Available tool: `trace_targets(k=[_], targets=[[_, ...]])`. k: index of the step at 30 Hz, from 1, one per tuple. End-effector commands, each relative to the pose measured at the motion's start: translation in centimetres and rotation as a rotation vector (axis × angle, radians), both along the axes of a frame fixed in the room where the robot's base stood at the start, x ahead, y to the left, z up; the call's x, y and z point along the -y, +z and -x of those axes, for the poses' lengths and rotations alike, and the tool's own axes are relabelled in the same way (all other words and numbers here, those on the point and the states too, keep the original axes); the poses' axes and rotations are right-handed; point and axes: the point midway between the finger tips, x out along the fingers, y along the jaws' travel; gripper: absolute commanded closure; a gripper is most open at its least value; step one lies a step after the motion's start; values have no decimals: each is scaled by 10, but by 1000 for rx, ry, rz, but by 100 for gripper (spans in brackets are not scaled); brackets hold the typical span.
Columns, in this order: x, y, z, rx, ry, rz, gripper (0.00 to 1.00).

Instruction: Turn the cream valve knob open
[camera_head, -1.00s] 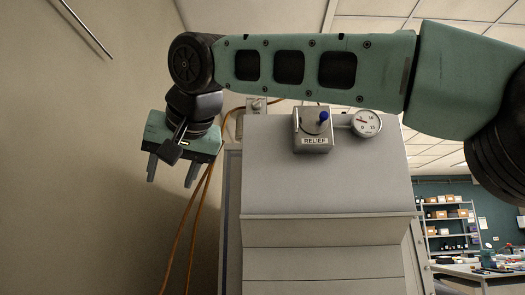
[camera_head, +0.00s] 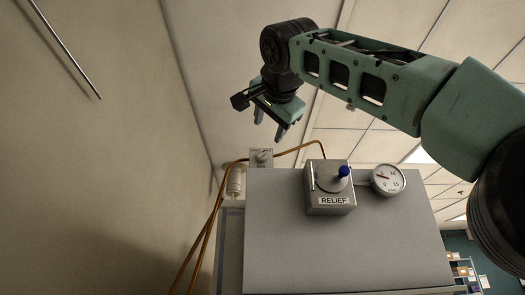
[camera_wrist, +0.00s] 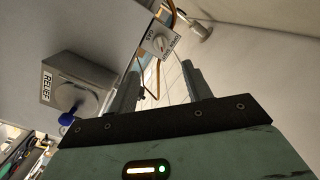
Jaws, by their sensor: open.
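The pale, cream-looking valve knob (camera_head: 261,156) is on a small grey plate at the back left corner of the cabinet top. In the wrist view the knob (camera_wrist: 160,42) shows larger, on a plate lettered GAS with smaller marks that I cannot fully read. My gripper (camera_head: 268,136) is open and empty, its fingers pointing down. In the head view it hangs just above the knob, apart from it. In the wrist view the knob appears beyond the two fingertips (camera_wrist: 160,70), between them in the picture.
A grey RELIEF box (camera_head: 329,187) with a blue-tipped lever (camera_head: 343,172) stands right of the knob, beside a round gauge (camera_head: 388,180). Orange tubing (camera_head: 207,228) runs down the cabinet's left side. A pale cylinder (camera_head: 236,180) sits by the tubing. The wall is at left.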

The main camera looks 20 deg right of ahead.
Motion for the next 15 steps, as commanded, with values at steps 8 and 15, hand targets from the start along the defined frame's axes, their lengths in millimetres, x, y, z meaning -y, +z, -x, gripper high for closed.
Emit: trace_targets(k=[8,15], targets=[[13,6,-58,-3,-3,2,51],[21,4,-100,-3,-1,2,51]])
